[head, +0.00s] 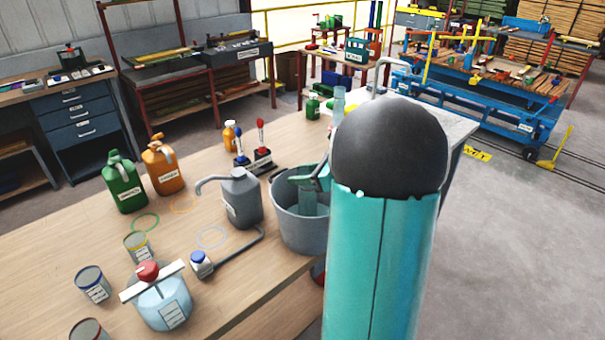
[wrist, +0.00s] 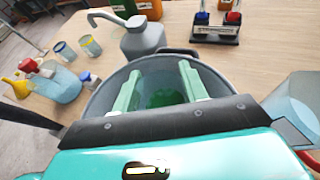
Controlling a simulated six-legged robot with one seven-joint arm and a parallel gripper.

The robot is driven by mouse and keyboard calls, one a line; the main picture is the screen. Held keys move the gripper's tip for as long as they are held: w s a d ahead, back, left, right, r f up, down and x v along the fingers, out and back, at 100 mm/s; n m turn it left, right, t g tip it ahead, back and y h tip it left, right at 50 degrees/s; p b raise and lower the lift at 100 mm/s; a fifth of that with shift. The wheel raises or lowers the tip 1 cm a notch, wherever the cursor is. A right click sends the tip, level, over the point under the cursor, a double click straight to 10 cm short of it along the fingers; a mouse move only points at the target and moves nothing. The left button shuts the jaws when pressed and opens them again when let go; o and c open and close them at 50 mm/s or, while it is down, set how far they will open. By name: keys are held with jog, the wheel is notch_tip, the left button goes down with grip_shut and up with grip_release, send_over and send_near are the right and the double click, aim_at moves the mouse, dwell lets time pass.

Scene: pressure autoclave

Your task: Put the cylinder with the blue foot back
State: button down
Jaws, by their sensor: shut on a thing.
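My gripper (head: 313,190) reaches down into a grey bucket (head: 287,225) on the bench. In the wrist view the two pale green fingers of my gripper (wrist: 160,92) stand apart inside the rim of the bucket (wrist: 98,104). A dark green patch (wrist: 160,99) shows between them, low in the bucket. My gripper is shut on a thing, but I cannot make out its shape. No blue foot of a cylinder shows clearly. A pale blue see-through cylinder (head: 338,100) stands beyond the bucket, its foot hidden. My arm covers much of the right side.
A grey jug (head: 242,196) stands close left of the bucket. Behind are a rack with blue and red pieces (head: 258,160), an orange jug (head: 164,167) and a green jug (head: 123,185). A red-knobbed jar (head: 162,302) stands in front. Coloured rings mark bare bench.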

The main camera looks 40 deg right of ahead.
jog(key=c, duration=0.8)
grip_release()
jog(key=shift+f, duration=0.1)
jog(key=shift+o, duration=0.2)
